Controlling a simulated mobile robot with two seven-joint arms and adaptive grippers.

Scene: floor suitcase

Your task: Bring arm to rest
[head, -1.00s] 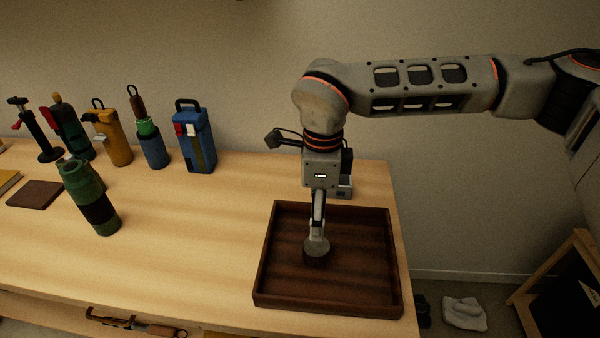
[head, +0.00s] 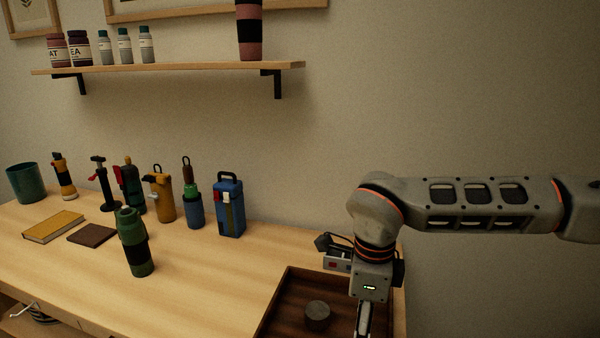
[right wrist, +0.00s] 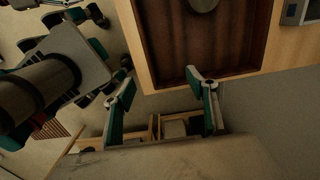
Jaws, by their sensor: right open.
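My right arm comes in from the right in the head view. Its gripper (head: 364,322) points down over the right part of the dark wooden tray (head: 268,312), and its fingertips are cut off by the lower edge. In the right wrist view the two fingers (right wrist: 162,88) are spread apart with nothing between them. A dark round lid-like piece (head: 317,315) lies in the tray, left of the gripper and apart from it. It also shows at the top edge of the right wrist view (right wrist: 203,4). My left gripper is in neither view.
A green bottle (head: 135,243) stands on the table (head: 205,290). Several bottles and a blue case (head: 229,208) line the back. A small grey device (head: 337,261) sits behind the tray. A wall shelf (head: 170,69) holds jars. Open table lies left of the tray.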

